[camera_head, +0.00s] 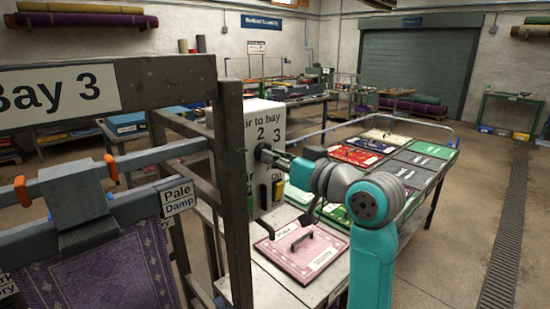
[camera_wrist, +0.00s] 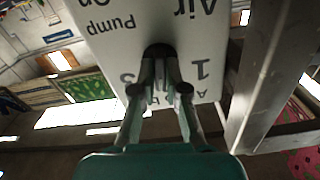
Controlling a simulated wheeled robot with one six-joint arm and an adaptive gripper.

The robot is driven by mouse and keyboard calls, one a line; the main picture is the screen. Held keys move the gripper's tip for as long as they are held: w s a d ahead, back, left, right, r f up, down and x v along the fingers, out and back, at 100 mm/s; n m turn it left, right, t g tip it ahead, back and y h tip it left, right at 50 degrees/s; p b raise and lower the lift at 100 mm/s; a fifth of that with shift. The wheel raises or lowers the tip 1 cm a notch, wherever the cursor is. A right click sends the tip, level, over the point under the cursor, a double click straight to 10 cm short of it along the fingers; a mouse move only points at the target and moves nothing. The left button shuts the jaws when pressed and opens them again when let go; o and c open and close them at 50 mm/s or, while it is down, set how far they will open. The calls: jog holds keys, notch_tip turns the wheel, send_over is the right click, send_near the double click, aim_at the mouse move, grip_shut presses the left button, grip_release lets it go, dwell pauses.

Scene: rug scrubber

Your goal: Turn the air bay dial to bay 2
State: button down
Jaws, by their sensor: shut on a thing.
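The air bay dial (camera_head: 263,151) is a dark knob on a pale control box (camera_head: 264,114) whose visible lettering reads "to bay", with 2 and 3 above and right of the knob. In the wrist view the box appears upside down, and the dark dial (camera_wrist: 159,50) sits between the fingertips, with 1 and 3 to either side. My gripper (camera_head: 273,157) is shut on the dial; its fingers (camera_wrist: 160,68) also show in the wrist view. The fingers cover much of the dial, so I cannot tell which number it points at.
A dark metal post (camera_head: 232,190) stands close to the box's left. A rack marked "Bay 3" (camera_head: 60,95) holds a purple rug (camera_head: 95,270). A table with a pink panel (camera_head: 300,252) lies below my arm.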

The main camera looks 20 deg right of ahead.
jog(key=shift+n, duration=0.8)
jog(key=c, duration=1.2)
grip_release()
jog(key=v, duration=1.2)
jog(key=shift+f, duration=0.15)
